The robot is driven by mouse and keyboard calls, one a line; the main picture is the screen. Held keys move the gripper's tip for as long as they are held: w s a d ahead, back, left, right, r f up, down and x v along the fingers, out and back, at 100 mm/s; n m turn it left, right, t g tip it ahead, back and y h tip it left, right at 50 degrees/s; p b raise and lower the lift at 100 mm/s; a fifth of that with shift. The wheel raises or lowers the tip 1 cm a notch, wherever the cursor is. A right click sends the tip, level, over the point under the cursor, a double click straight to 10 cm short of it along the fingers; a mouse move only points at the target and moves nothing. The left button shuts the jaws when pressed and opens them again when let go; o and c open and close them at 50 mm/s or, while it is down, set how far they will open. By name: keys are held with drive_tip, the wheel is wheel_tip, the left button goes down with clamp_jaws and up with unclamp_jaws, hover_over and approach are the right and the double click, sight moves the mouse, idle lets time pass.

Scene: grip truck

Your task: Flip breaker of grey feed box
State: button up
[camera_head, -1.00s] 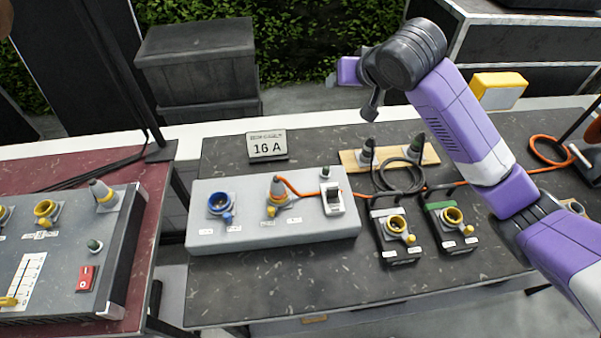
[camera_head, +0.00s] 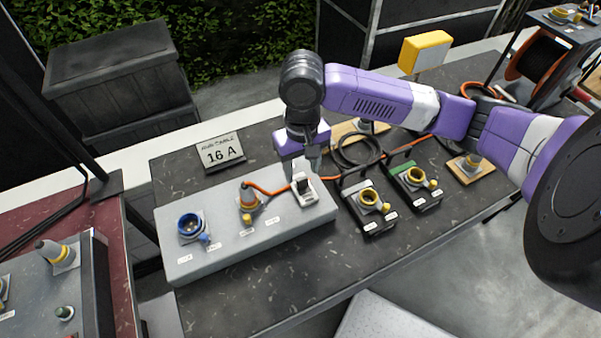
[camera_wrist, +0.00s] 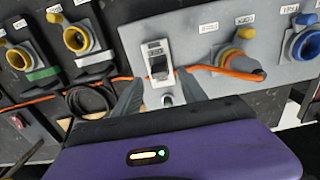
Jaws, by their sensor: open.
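The grey feed box (camera_head: 240,240) lies on the dark table with a blue socket (camera_head: 191,228), an orange-cabled plug (camera_head: 249,198) and a white breaker (camera_head: 304,193) at its right end. In the wrist view the breaker (camera_wrist: 157,58) has a dark switch in a white housing; I cannot tell its position. My gripper (camera_head: 310,165) is just behind and above the breaker, pointing down. In the wrist view the fingers of my gripper (camera_wrist: 160,88) are apart, one on each side of the breaker's near end, with a small grey indicator (camera_wrist: 168,100) between them. Contact is not visible.
Two black socket boxes (camera_head: 368,208) stand right of the feed box, with a coiled black cable (camera_head: 360,150) behind. A "16 A" sign (camera_head: 221,153) stands behind it. A red-topped table (camera_head: 60,215) is at left. The table front is clear.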

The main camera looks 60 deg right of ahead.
sight(302, 179)
drive_tip(key=shift+f, duration=1.5)
drive_tip(key=shift+c, duration=0.4)
clamp_jaws()
drive_tip(key=shift+w+d+r+g+p, duration=0.2)
drive_tip(key=shift+g+p, duration=0.1)
drive_tip(key=shift+p, duration=0.6)
drive_tip(key=shift+w+d+f+g+y+p, duration=0.2)
drive_tip(key=shift+w+g+y, duration=0.1)
drive_tip(key=shift+g+y, duration=0.35)
drive_tip(key=shift+w+d+f+g+y+p, duration=0.1)
drive_tip(key=shift+w+d+f+g+y, duration=0.15)
drive_tip(key=shift+g+y, duration=0.4)
drive_tip(key=shift+o, duration=0.4)
unclamp_jaws()
